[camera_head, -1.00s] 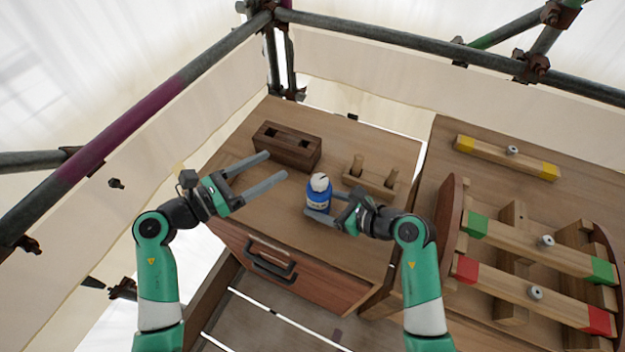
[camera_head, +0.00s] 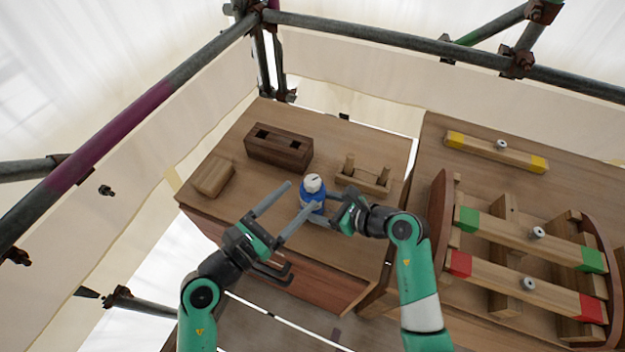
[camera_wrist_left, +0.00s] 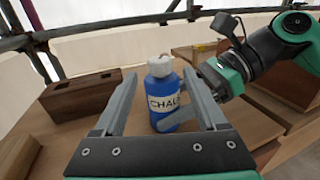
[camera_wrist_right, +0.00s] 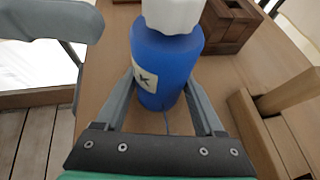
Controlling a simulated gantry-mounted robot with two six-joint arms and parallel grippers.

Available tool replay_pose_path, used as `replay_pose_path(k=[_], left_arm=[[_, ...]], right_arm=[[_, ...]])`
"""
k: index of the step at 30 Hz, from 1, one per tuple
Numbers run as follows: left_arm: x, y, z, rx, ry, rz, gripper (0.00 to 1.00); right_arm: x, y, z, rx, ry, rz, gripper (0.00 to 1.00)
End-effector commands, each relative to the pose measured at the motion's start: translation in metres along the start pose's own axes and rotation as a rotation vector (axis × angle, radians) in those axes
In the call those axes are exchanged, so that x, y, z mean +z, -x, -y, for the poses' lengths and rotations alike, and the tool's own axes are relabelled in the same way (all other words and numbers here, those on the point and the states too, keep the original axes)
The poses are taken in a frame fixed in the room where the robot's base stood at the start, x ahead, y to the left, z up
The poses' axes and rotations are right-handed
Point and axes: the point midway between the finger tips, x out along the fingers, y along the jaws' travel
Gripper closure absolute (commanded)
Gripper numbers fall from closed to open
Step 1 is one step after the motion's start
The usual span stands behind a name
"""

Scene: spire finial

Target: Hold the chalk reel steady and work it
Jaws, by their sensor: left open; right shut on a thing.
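The chalk reel (camera_head: 311,196) is a blue bottle with a white cap and a white label, upright on the wooden worktop. In the left wrist view the reel (camera_wrist_left: 165,92) shows the label letters "CHAL". My right gripper (camera_head: 322,212) is shut on its body from the right; in the right wrist view its fingers flank the blue body (camera_wrist_right: 168,65). My left gripper (camera_head: 296,210) is open, its fingers pointing at the reel from the front left. In the left wrist view the reel appears between the fingertips; I cannot tell whether they touch it.
A dark wooden block with two square holes (camera_head: 279,148) and a small wooden block (camera_head: 213,177) stand at the left. Colour-ended beams (camera_head: 527,240) lie at the right. Scaffold tubes (camera_head: 430,45) border the back.

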Motion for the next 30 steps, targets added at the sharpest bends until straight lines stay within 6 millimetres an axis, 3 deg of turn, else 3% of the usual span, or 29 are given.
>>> replay_pose_path(k=[3, 9, 19, 30], left_arm=[[0.001, -0.028, 0.001, -0.003, 0.0, 0.001, 0.27], [0.0, -0.056, 0.0, -0.001, -0.001, 0.0, 0.27], [0.0, -0.062, 0.0, 0.0, 0.0, 0.0, 0.27], [0.0, -0.061, 0.0, 0.0, 0.0, 0.0, 0.93]], right_arm=[[-0.001, 0.0, 0.0, 0.0, 0.0, -0.001, 0.6], [0.0, 0.0, 0.0, 0.0, 0.0, -0.001, 0.6], [0.0, 0.0, 0.0, 0.0, 0.0, 0.0, 0.6], [0.0, 0.0, 0.0, 0.0, 0.0, 0.0, 0.6]])
